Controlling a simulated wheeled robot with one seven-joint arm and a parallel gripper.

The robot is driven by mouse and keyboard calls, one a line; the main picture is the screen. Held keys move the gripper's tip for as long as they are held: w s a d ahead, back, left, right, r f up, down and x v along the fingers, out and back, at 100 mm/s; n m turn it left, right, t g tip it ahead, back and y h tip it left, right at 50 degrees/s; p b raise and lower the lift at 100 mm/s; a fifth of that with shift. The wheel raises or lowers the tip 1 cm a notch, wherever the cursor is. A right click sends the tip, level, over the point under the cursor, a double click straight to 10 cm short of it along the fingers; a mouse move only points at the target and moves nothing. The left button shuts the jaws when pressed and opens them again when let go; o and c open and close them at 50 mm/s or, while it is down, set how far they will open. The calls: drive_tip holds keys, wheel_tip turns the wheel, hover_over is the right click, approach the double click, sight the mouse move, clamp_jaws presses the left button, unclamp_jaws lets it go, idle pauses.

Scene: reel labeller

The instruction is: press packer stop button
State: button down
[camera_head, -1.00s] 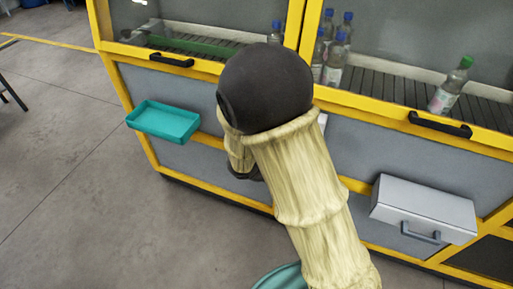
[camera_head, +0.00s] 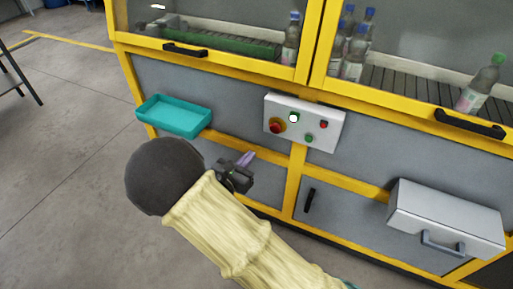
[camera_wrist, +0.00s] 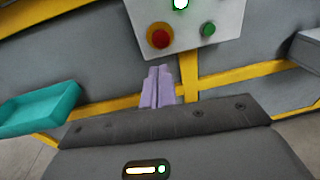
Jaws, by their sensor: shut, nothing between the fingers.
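A white control panel (camera_head: 334,133) is fixed to the front of the yellow-framed machine. It carries a large red button on a yellow base (camera_head: 277,126), a small red button (camera_head: 323,124), a lit green-white button (camera_head: 294,117) and a green button (camera_head: 309,139). No lettering is readable, so I cannot tell which one is marked stop. My gripper (camera_head: 246,158) is shut and empty, below and left of the panel and apart from it. In the wrist view, its lilac fingers (camera_wrist: 158,87) lie below the large red button (camera_wrist: 160,36); the small red button is out of that frame.
A teal tray (camera_head: 176,117) sticks out of the machine, left of the panel. A grey box with a handle (camera_head: 445,217) juts out at lower right. Black handles (camera_head: 470,124) line the window doors, with bottles (camera_head: 484,84) behind the glass. Open floor (camera_head: 70,150) lies at left.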

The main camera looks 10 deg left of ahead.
sight(274, 128)
drive_tip(key=x, duration=1.3)
drive_tip(key=shift+w, duration=0.1)
drive_tip(key=shift+w+d, duration=0.35)
drive_tip(key=shift+w, duration=0.2)
drive_tip(key=shift+w+d+r, duration=0.15)
drive_tip(key=shift+w+r, duration=0.05)
drive_tip(key=shift+r, duration=0.05)
drive_tip(key=shift+w, duration=0.1)
drive_tip(key=shift+s+a, duration=0.3)
drive_tip(key=shift+s, duration=0.05)
drive_tip(key=f+v, duration=0.1)
drive_tip(key=v, duration=1.3)
drive_tip(key=shift+r+p, duration=0.25)
drive_tip(key=shift+p, duration=0.05)
